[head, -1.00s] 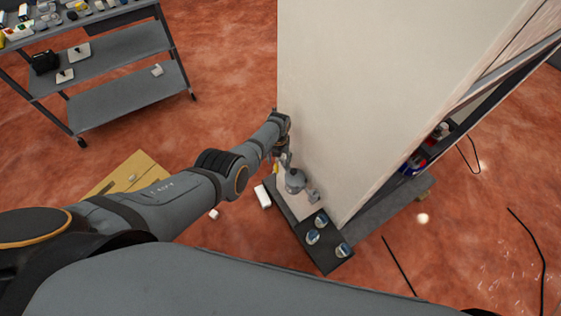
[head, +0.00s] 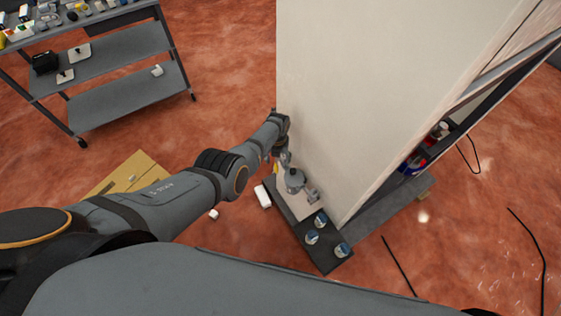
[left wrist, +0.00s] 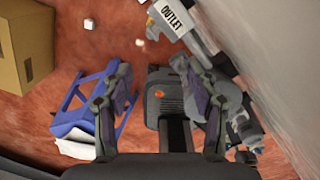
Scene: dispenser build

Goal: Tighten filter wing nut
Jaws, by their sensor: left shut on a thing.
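My left gripper reaches the lower left side of the tall pale panel (head: 360,80) in the head view. It is just above a rounded grey part (head: 294,180) on the dark base. In the left wrist view my left gripper (left wrist: 163,88) has its two fingers on either side of a dark grey ribbed block (left wrist: 170,95) with an orange mark. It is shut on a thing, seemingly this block. A white part labelled OUTLET (left wrist: 174,15) is just beyond the fingers. I cannot make out the wing nut. My right gripper is not in view.
Several blue-topped round parts (head: 312,237) stand on the dark base plate (head: 325,262). A grey shelf cart (head: 125,98) stands at the upper left. A cardboard box (head: 135,172) lies left of my arm. In the left wrist view a blue frame (left wrist: 75,112) stands left of the fingers.

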